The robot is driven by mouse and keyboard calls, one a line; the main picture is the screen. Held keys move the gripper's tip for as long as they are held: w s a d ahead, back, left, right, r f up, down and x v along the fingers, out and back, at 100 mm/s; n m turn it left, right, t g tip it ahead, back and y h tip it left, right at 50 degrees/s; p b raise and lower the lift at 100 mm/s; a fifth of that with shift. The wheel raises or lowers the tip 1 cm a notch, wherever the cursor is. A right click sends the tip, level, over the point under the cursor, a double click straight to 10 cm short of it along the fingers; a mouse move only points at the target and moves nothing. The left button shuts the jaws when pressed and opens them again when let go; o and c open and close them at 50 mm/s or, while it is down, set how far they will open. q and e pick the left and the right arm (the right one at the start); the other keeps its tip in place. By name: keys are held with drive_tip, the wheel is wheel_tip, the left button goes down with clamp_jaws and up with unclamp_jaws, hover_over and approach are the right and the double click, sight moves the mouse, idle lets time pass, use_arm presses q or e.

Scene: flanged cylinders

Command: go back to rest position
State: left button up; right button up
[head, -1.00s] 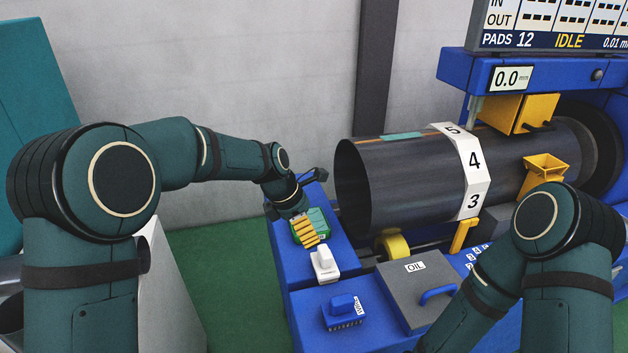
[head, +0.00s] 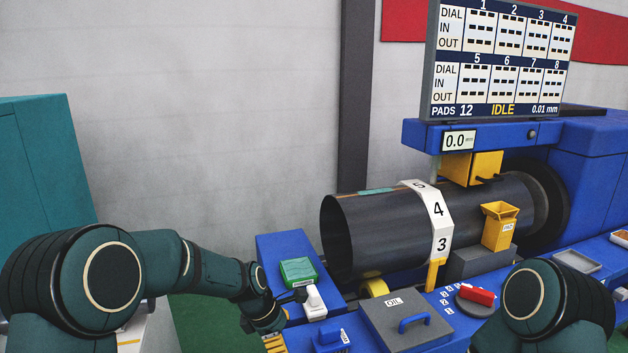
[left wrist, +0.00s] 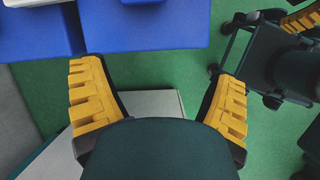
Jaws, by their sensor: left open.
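My left gripper (head: 272,341) is low in the head view, at its bottom edge, left of the blue bench. In the left wrist view its two yellow-padded fingers (left wrist: 157,100) are wide apart with nothing between them, above the green floor and a pale grey surface. My right arm (head: 545,305) is at the lower right of the head view, and its gripper is out of that frame. A ridged yellow pad at the top right of the left wrist view may be part of my right gripper (left wrist: 300,18); its jaw state does not show.
Green floor shows left of the bench.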

use_arm(q)
drive_tip(key=s+a+f+m+g, duration=0.1)
drive_tip(key=s+a+f+m, duration=0.25)
drive_tip(key=s+f, duration=0.5)
drive_tip(key=s+a+f+m, duration=0.2)
drive_tip(key=s+f+m, duration=0.35)
drive_tip(key=f, duration=0.55)
drive_tip(key=s+f+m, duration=0.4)
drive_tip(key=s+m, duration=0.3)
drive_tip(key=s, duration=0.8)
drive_tip(key=w+d+r+m+t, duration=0.1)
drive_tip(key=w+d+r, duration=0.1)
drive_tip(key=w+r, duration=0.2)
drive_tip(key=shift+w+d+r, duration=0.2)
drive_tip(key=shift+w+r, duration=0.15)
drive_tip(key=shift+w, duration=0.5)
